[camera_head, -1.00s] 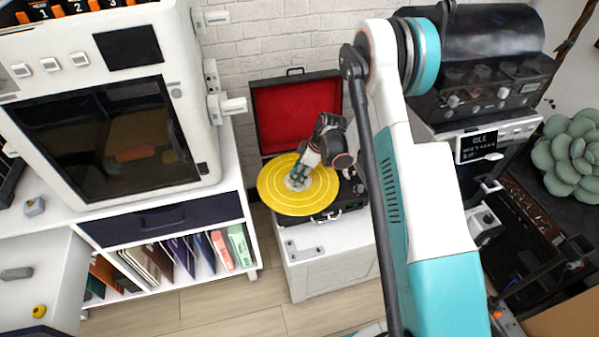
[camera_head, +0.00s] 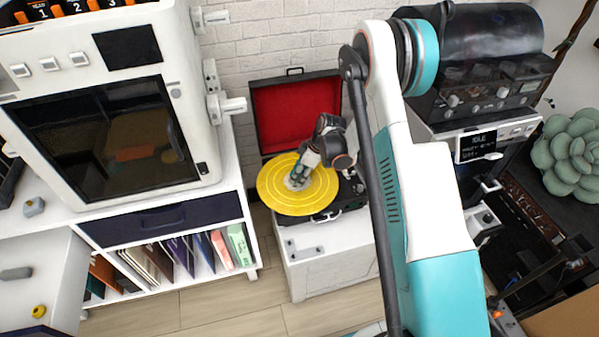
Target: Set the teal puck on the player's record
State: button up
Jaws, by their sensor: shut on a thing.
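The yellow record (camera_head: 283,200) lies on the record player (camera_head: 345,203), whose red-lined lid (camera_head: 295,115) stands open behind it. The player sits on a white cabinet. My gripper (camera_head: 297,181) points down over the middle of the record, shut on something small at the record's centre. Only a pale grey edge shows beneath the fingers. The teal puck cannot be told apart from my gripper's teal parts, and I cannot tell whether what is held touches the record.
My arm fills the right middle of the view. A white cabinet machine (camera_head: 185,95) stands left, above a shelf of books (camera_head: 190,255). A dark machine (camera_head: 480,75) and a succulent (camera_head: 570,155) are at the right. Wooden floor (camera_head: 230,310) shows in front.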

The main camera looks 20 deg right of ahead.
jog(key=shift+f, duration=0.35)
jog(key=o, duration=0.9)
jog(key=shift+p+v, duration=2.25)
jog(key=shift+v, duration=3.25)
jog(key=shift+r, duration=0.1)
